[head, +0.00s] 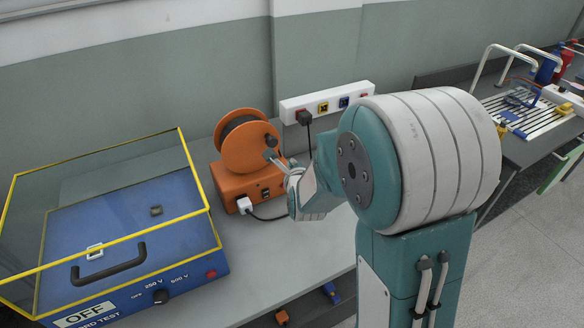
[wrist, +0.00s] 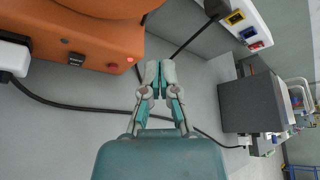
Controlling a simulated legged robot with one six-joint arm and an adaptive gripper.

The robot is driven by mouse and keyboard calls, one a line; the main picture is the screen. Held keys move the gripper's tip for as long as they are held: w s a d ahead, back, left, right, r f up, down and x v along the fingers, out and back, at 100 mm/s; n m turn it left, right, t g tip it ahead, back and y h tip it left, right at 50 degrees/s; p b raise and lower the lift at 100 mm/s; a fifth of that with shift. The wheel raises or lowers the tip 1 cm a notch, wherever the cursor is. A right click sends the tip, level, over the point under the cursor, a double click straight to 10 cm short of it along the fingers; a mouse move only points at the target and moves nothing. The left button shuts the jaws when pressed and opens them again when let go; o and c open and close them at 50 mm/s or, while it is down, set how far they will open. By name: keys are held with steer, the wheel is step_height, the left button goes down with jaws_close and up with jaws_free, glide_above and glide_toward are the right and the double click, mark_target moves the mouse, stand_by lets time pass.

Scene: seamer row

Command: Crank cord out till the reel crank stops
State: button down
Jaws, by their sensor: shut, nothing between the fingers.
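The orange cord reel (head: 241,147) stands upright on its orange base (head: 243,184) on the grey bench, with dark cord wound inside the drum. Its crank (head: 271,148) is a short arm with a dark knob on the right side of the reel's face. My gripper (head: 272,158) is close to the crank in the head view; I cannot tell whether it touches it. In the wrist view my gripper (wrist: 159,72) has its fingertips together with nothing between them, over the bench beside the orange base (wrist: 90,42). The crank is not visible in the wrist view.
A blue test box (head: 130,232) with a yellow-edged clear cover stands left of the reel. A white socket strip (head: 328,102) on the wall holds a black plug (head: 304,117). A white plug (head: 245,205) sits in the reel base. Black cable crosses the bench.

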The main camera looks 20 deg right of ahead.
steer(key=w, duration=0.1)
steer(key=w+a+r, duration=0.1)
steer(key=w, duration=0.2)
steer(key=shift+w+a+r, duration=0.15)
steer(key=shift+w+a, duration=0.2)
steer(key=shift+w, duration=0.05)
steer(key=shift+w, duration=0.2)
stand_by(0.3)
